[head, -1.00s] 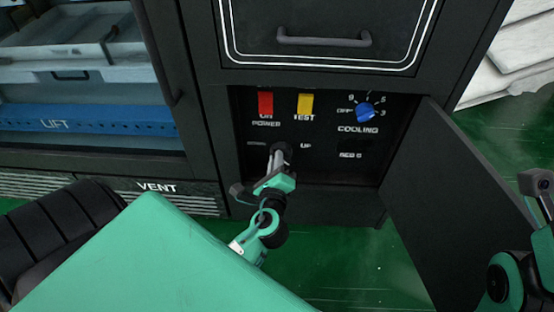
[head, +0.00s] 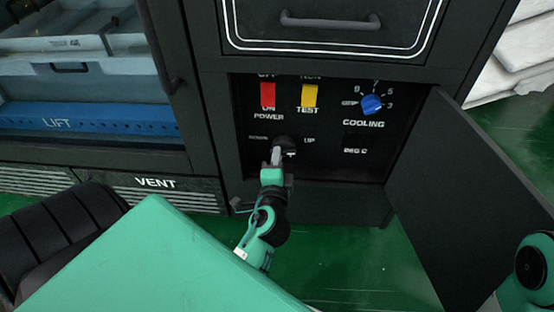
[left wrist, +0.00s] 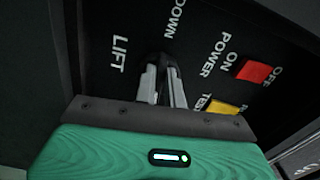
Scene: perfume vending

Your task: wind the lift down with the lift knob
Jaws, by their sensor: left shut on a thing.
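The black lift knob (head: 287,143) sits on the dark control panel between the labels DOWN and UP. My left gripper (head: 279,154) is shut on it, its fingers reaching up to the panel from below. In the left wrist view the gripper's fingers (left wrist: 163,84) close around the dark knob, which is mostly hidden, beside the words LIFT and DOWN. The blue lift bar (head: 100,120), marked LIFT, lies low behind the cabinet window at the left. My right gripper is not in view; only part of my right arm shows at the lower right.
A red power switch (head: 267,94), a yellow test switch (head: 309,95) and a blue cooling knob (head: 371,104) sit above on the panel. The open door (head: 470,190) stands to the right. A drawer handle (head: 330,21) is above. Green floor lies clear below.

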